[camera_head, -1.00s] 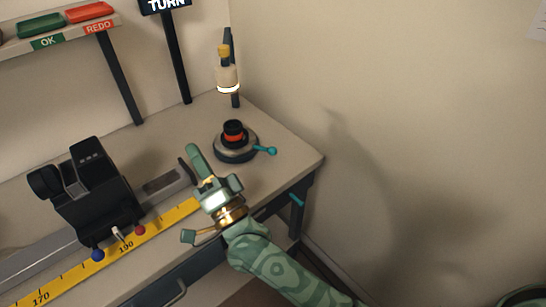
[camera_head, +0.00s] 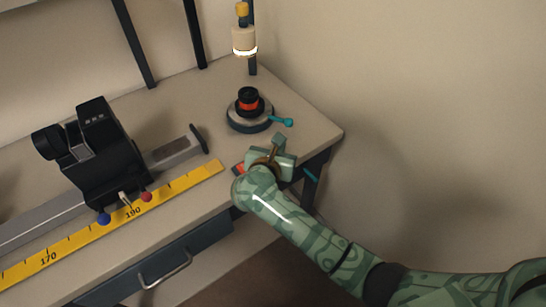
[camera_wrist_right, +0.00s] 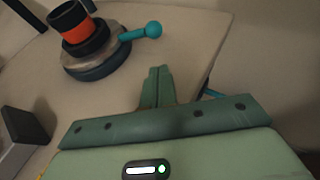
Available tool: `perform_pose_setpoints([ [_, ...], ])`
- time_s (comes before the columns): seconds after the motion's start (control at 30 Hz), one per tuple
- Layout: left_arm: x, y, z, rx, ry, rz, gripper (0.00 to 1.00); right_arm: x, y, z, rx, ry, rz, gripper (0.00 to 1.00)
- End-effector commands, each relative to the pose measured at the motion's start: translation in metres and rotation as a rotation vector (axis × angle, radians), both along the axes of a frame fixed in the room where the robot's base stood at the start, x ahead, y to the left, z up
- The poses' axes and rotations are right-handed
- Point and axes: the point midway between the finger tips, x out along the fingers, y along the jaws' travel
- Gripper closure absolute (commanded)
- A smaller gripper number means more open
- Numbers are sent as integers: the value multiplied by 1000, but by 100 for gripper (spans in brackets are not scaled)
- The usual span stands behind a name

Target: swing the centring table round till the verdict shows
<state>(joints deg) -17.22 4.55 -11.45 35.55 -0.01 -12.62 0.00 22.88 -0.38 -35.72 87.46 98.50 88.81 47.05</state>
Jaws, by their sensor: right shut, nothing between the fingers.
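The centring table (camera_head: 249,121) is a round dark base with a pale top near the bench's right corner. A black cylinder with an orange-red band (camera_head: 248,101) stands upright on it. A teal lever with a ball end (camera_head: 283,121) sticks out to its right. In the right wrist view the table (camera_wrist_right: 95,60) is at upper left and its lever (camera_wrist_right: 143,33) points right. My right gripper (camera_head: 279,141) is shut and empty, just in front of the lever and apart from it; its fingers (camera_wrist_right: 157,80) are together in the wrist view. My left gripper is out of view.
A post with a cream lamp-like head (camera_head: 244,40) stands behind the table. A black instrument (camera_head: 95,155) sits on a grey rail at left, with a yellow ruler (camera_head: 165,195) along the front. The bench's right edge is close to my gripper.

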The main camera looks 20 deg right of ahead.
Motion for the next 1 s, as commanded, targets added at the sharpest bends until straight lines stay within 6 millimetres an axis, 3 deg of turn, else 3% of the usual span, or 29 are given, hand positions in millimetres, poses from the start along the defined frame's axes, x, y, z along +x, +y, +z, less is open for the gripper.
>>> perform_pose_setpoints([
  [0.1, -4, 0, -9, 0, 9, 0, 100, 19, -12, -10, -5, 0, 1, 100],
  [0.4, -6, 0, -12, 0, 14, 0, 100, 46, -29, -1, -3, 0, 1, 100],
  [1.0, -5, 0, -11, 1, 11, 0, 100, 46, -36, 0, -3, -1, 8, 100],
])
